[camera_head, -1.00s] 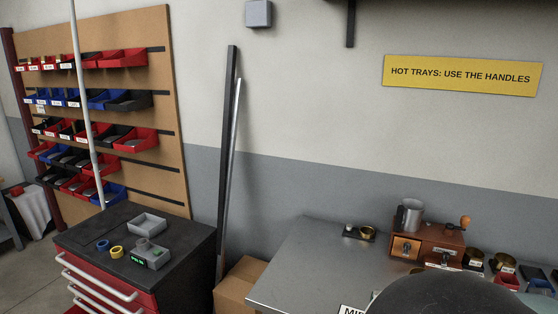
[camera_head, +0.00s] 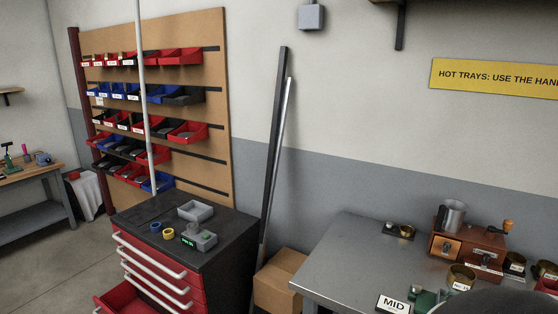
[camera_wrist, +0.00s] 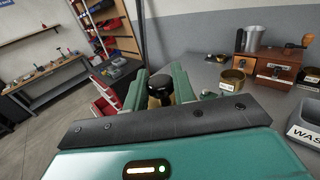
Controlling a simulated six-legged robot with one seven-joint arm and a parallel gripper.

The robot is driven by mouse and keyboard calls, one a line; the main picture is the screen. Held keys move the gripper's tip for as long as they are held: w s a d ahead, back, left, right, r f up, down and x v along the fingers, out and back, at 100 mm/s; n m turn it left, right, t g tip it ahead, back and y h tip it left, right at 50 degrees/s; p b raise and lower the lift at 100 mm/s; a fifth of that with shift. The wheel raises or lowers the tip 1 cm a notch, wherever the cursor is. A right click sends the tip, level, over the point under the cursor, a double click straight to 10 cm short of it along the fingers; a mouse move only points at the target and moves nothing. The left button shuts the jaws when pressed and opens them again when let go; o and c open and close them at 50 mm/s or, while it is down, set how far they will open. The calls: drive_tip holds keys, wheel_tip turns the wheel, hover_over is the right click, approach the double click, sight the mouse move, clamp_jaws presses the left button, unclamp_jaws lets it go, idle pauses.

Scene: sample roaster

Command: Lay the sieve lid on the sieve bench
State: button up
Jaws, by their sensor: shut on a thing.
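In the wrist view my gripper (camera_wrist: 159,76) has its two green fingers closed around a dark, rounded knob (camera_wrist: 159,88) with a brass-coloured part beside it. I take this for the sieve lid; most of it is hidden by the fingers and the gripper body. Green parts of my gripper (camera_head: 424,299) also show at the bottom right of the head view. No bench in view is readably labelled as the sieve bench. A wooden bench (camera_head: 28,172) with small tools stands at the far left, away from my gripper; it also shows in the wrist view (camera_wrist: 48,78).
A steel table (camera_head: 350,262) with a wooden grinder box (camera_head: 462,247), brass tins and a MID sign (camera_head: 393,304) is at right. A dark-topped red drawer cabinet (camera_head: 190,250), with a drawer open, and a cardboard box (camera_head: 280,280) stand between it and clear floor at left.

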drive_tip(key=shift+w+r, duration=0.2)
drive_tip(key=shift+r, duration=0.3)
drive_tip(key=w+a+f+m+h, duration=0.2)
drive_tip(key=w+f, duration=0.5)
drive_tip(key=w, duration=0.2)
drive_tip(key=w+a+f+m+h, duration=0.1)
drive_tip(key=w+f+h, duration=0.1)
drive_tip(key=w+f, duration=0.55)
drive_tip(key=w+a+f, duration=0.3)
drive_tip(key=a+f, duration=0.8)
drive_tip(key=w+a+f, duration=0.3)
drive_tip(key=a+f, duration=0.8)
drive_tip(key=f, duration=0.1)
drive_tip(key=shift+w+f+n+y, duration=0.2)
drive_tip(key=shift+w+n+y, duration=0.1)
drive_tip(key=shift+n, duration=0.1)
